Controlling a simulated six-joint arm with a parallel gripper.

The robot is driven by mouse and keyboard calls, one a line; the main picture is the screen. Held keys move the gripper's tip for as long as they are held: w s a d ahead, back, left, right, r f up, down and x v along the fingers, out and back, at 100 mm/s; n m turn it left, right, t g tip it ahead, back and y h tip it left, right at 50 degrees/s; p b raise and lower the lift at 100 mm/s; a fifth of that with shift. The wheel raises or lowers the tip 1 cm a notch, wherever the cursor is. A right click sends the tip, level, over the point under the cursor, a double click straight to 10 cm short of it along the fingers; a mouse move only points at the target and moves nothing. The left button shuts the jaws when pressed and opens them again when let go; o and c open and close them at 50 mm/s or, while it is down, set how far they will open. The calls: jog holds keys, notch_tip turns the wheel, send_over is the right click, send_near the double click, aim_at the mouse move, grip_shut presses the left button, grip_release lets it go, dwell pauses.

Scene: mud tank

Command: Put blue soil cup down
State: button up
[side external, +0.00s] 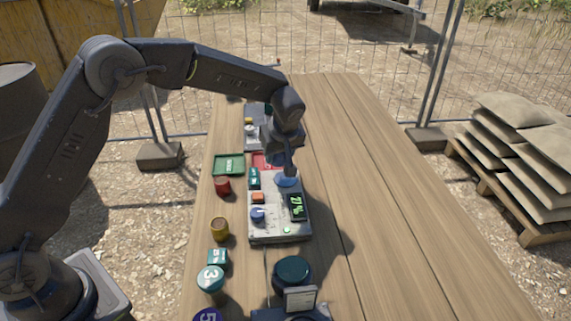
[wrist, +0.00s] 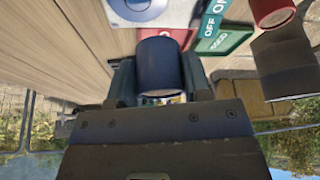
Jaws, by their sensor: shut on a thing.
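My gripper (side external: 286,164) points down over the grey device on the table. In the wrist view it (wrist: 160,82) is shut on the dark blue soil cup (wrist: 160,66), with one finger on each side of the cup. In the side view the cup is mostly hidden by my gripper. Right below is a round blue pan (side external: 287,180) on the grey device (side external: 277,233); the pan also shows at the top of the wrist view (wrist: 138,8). I cannot tell whether the cup touches anything below.
The device has a lit green display (side external: 297,207), an orange block and a blue knob. A green tray (side external: 229,165) and a red tray (side external: 260,160) lie beyond. A red cup (side external: 223,187) and a yellow cup (side external: 219,229) stand left. The right table half is clear.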

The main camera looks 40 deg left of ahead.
jog(key=s+a+r, duration=0.3)
jog(key=a+r, duration=0.2)
jog(key=a, duration=0.4)
jog(key=w+a+f, duration=0.2)
jog(key=a, duration=0.7)
jog(key=shift+m, duration=0.4)
jog(key=w+d+f, duration=0.4)
jog(key=d, duration=0.1)
jog(key=w+d+f, duration=0.2)
jog(key=d, duration=0.1)
jog(key=shift+d+f, duration=0.1)
jog(key=shift+f, duration=0.05)
jog(key=shift+w+d+f, duration=0.25)
jog(key=shift+d+f, duration=0.05)
jog(key=shift+d, duration=0.15)
jog(key=shift+f, duration=2)
jog(key=o, duration=0.7)
jog(key=shift+f, duration=0.15)
jog(key=shift+o, duration=0.2)
